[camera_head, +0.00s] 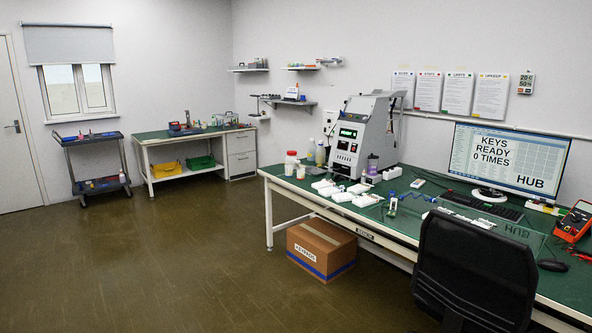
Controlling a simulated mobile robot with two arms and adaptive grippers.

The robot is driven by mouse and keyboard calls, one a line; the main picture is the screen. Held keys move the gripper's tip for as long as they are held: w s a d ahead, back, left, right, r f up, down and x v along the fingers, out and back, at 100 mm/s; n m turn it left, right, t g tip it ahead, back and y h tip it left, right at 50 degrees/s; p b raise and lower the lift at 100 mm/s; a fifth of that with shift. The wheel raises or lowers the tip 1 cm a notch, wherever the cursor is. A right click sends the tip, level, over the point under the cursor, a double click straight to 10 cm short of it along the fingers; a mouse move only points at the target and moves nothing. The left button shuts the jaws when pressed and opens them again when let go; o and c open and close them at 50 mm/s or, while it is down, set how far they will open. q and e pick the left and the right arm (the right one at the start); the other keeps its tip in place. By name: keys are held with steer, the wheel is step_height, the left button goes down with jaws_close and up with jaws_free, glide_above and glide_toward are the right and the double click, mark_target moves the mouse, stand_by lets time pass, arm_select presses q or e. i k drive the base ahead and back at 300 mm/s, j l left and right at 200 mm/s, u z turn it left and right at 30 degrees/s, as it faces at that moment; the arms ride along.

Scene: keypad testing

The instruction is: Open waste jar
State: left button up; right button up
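A small whitish jar with a red lid (290,165) stands upright near the far left end of the green-topped workbench (283,178); it may be the waste jar, but I cannot read a label. Its red lid appears to be on. Neither of my grippers shows in the head view, so nothing of mine is near the jar.
A grey testing machine (362,135), several white keypads (340,196), and a monitor (508,160) occupy the workbench. A black chair (475,265) stands before its right part. A cardboard box (320,248) sits under it. The floor on the left is clear.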

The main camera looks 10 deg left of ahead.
mark_target(294, 160)
steer(key=i+j+u, duration=0.25)
steer(key=i+u, duration=0.15)
steer(key=i+j+u, duration=0.1)
steer(key=i+u, duration=0.3)
steer(key=i+j+u, duration=0.2)
steer(key=i+u, duration=0.15)
steer(key=i, duration=0.65)
steer(key=i+u, duration=0.35)
steer(key=i, duration=0.65)
steer(key=i+z, duration=0.2)
steer(key=i, duration=0.3)
steer(key=i+z, duration=0.15)
steer(key=i, duration=0.35)
steer(key=i+j+z, duration=0.2)
steer(key=i, duration=0.3)
steer(key=i+j+z, duration=0.2)
steer(key=i, duration=0.3)
steer(key=i+l+z, duration=0.1)
steer(key=i+z, duration=0.6)
steer(key=i, duration=0.2)
steer(key=i+j+z, duration=0.15)
steer(key=i+z, duration=0.2)
steer(key=i+j+z, duration=0.35)
steer(key=i, duration=0.2)
steer(key=i+j+z, duration=0.25)
steer(key=i+z, duration=0.15)
